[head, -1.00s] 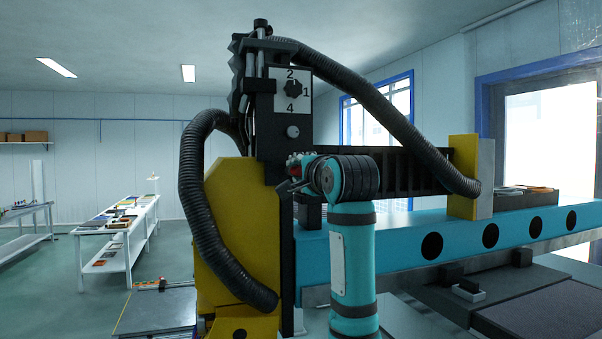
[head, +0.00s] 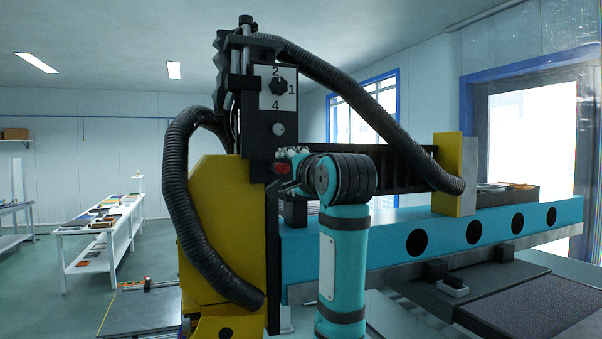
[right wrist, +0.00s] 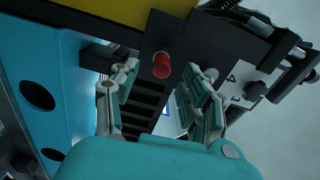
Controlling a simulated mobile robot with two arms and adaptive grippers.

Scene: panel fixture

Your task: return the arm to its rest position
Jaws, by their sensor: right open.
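My right arm (head: 343,250) stands in front of the panel fixture, its wrist at the fixture's right side. My right gripper (right wrist: 158,90) is open and empty in the right wrist view, its two fingers apart. A red button (right wrist: 162,66) shows beyond and between the fingertips, apart from them as far as I can tell. The button also shows in the head view (head: 281,168), just left of my wrist. Above it is a white panel with a dark dial (head: 278,87) marked 2, 1 and 4, and a small round knob (head: 278,129). My left gripper is not in view.
Thick black hoses (head: 175,190) loop beside the yellow housing (head: 222,220). A long teal beam (head: 390,238) runs right behind my arm, with a grey bed (head: 540,305) below. White tables (head: 68,231) stand far left, with open floor between.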

